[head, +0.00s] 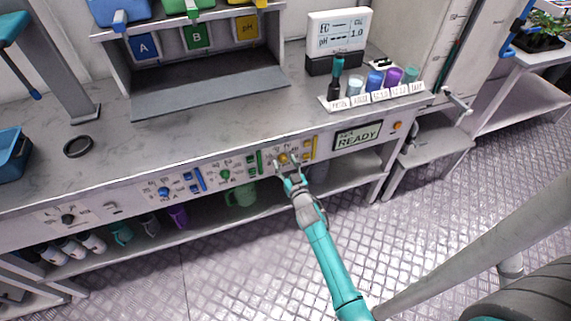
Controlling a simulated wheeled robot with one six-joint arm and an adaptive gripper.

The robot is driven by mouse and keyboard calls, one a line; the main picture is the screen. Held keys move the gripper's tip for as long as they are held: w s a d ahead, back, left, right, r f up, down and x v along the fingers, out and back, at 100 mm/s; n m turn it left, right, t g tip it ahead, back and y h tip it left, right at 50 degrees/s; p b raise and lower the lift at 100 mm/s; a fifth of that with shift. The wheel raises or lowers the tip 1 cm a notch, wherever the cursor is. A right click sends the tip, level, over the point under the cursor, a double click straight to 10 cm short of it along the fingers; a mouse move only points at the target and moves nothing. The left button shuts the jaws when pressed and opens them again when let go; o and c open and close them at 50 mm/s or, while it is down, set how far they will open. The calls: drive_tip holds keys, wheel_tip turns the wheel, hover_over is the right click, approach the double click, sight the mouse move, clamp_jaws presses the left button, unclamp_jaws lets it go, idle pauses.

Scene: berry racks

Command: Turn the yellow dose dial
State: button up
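The yellow dose dial (283,158) is on the front panel of the bench, left of the display reading READY. My gripper (288,164) is right in front of it, at the end of the teal arm reaching up from below. Its fingers look spread to either side of the dial, with the dial partly hidden behind them. Contact with the dial is too small to make out. A yellow vertical bar (308,148) is just right of the dial.
A green dial (225,174) and a blue dial (164,191) sit left on the same panel, with a black knob (68,219) farther left. The READY display (358,136) is to the right. A shelf below holds a green jug (243,194). Labelled vials stand on the bench top.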

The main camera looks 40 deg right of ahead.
drive_tip(key=v, duration=1.2)
idle(0.6)
drive_tip(key=s+a+r+n+y, duration=0.2)
drive_tip(key=s+a+y, duration=0.2)
drive_tip(key=s+a, duration=1.2)
drive_tip(key=s+a+r+n+g+y, duration=0.1)
drive_tip(key=s+a+r, duration=0.1)
drive_tip(key=s+r, duration=0.4)
drive_tip(key=s+a+r+n+y, duration=0.1)
drive_tip(key=s+a+r+y, duration=0.1)
drive_tip(key=s+r, duration=0.5)
drive_tip(key=s+a, duration=0.1)
drive_tip(key=s, duration=0.3)
drive_tip(key=shift+s+n+g, duration=0.15)
drive_tip(key=shift+n+g, duration=0.15)
drive_tip(key=shift+g, duration=0.1)
